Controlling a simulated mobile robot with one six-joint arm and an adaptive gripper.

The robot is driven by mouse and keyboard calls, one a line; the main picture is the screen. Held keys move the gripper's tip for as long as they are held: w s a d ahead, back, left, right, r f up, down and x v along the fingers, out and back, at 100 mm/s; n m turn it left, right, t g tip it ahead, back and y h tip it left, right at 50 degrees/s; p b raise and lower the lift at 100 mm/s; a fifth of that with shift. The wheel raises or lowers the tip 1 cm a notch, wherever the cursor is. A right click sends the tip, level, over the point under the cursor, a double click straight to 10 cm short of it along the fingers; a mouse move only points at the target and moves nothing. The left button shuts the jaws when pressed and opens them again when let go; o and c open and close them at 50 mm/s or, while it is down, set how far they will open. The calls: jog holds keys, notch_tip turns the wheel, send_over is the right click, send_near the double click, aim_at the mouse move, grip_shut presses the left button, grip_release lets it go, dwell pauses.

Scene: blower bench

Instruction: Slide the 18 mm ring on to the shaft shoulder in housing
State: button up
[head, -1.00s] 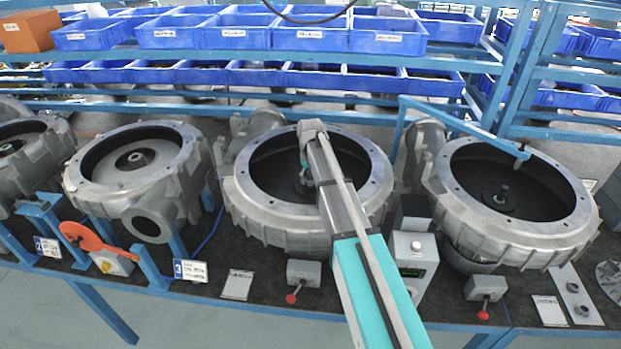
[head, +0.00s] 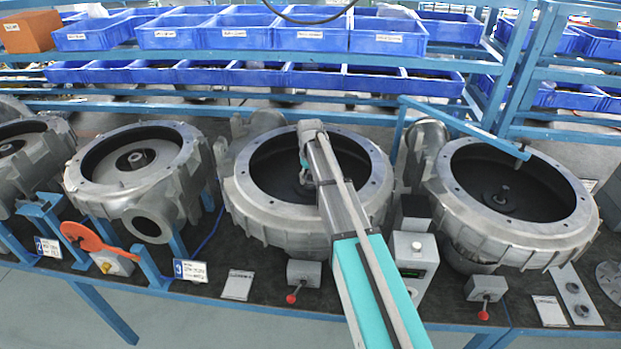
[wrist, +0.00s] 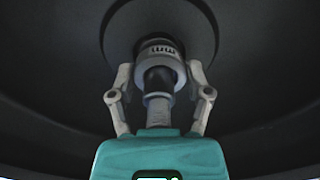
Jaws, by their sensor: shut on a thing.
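The ring (wrist: 160,50), grey with dark markings on its side, sits between my gripper's fingertips in the wrist view. My gripper (wrist: 161,70) is shut on it, one finger on each side. A dark round part and a paler stub (wrist: 158,104) show in line with the ring on the near side. The ring seems to be around the shaft, but I cannot tell how far down it sits; the shoulder is hidden. In the head view my arm reaches into the open middle housing (head: 245,205), and the ring is too small to make out there.
The middle housing's raised rim surrounds my gripper. A grey control box (head: 415,262) stands in front. Blue bins (head: 232,32) fill the rack behind.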

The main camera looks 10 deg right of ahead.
jog(key=shift+f+b, duration=0.3)
jog(key=shift+r+p, duration=0.3)
jog(key=shift+p, duration=0.05)
dwell(2.1)
jog(key=shift+f+b, duration=0.3)
jog(key=shift+b, duration=0.05)
dwell(1.3)
jog(key=shift+r+p, duration=0.3)
dwell(0.5)
jog(key=o, duration=1.2)
jog(key=shift+r, duration=0.15)
